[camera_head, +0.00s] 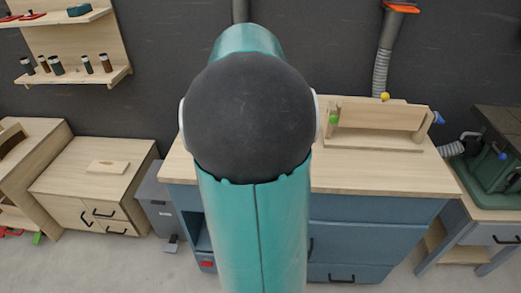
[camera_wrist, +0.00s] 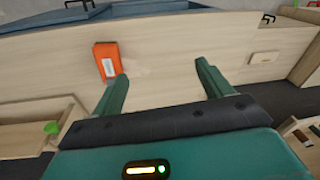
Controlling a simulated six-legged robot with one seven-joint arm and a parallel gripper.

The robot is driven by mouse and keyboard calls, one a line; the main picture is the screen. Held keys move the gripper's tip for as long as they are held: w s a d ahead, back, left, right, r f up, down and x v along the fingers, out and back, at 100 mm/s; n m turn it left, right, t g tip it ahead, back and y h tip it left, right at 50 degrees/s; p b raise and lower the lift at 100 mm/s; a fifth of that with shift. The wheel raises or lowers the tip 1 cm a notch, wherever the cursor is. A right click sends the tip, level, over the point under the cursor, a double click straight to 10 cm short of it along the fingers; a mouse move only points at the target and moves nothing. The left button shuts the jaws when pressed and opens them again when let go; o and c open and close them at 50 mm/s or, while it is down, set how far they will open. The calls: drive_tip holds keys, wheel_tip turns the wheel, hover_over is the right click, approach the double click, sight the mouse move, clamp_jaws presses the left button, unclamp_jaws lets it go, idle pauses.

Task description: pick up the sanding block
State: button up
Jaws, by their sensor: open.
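An orange block (camera_wrist: 107,65) with a white patch on its face, which looks like the sanding block, lies on the pale wooden benchtop (camera_wrist: 165,62) in the wrist view. My gripper (camera_wrist: 162,69) is open, with nothing between its two green fingers. The block is apart from the fingers, just beyond and to the left of the left fingertip. In the head view my own arm covers the middle of the bench (camera_head: 375,180), and neither the orange block nor my gripper can be seen there.
A wooden fixture (camera_head: 377,119) with green, yellow and blue knobs stands at the bench's right rear. A low cabinet (camera_head: 75,180) to the left carries a flat wooden piece (camera_head: 107,167). A green machine (camera_head: 490,155) stands at far right. The benchtop around the orange block looks clear.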

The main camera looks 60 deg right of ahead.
drive_tip(key=s+d+f+m+g, duration=0.1)
drive_tip(key=s+d+f, duration=0.15)
drive_tip(key=d, duration=0.35)
drive_tip(key=s+d+f+m+g, duration=0.1)
drive_tip(key=s+d+m, duration=0.1)
drive_tip(key=s+d, duration=0.25)
drive_tip(key=f, duration=0.5)
drive_tip(key=d+f, duration=0.1)
drive_tip(key=f, duration=0.2)
drive_tip(key=shift+a+f, duration=0.1)
drive_tip(key=shift+f, duration=2.85)
drive_tip(key=c, duration=1.1)
drive_tip(key=shift+r, duration=0.1)
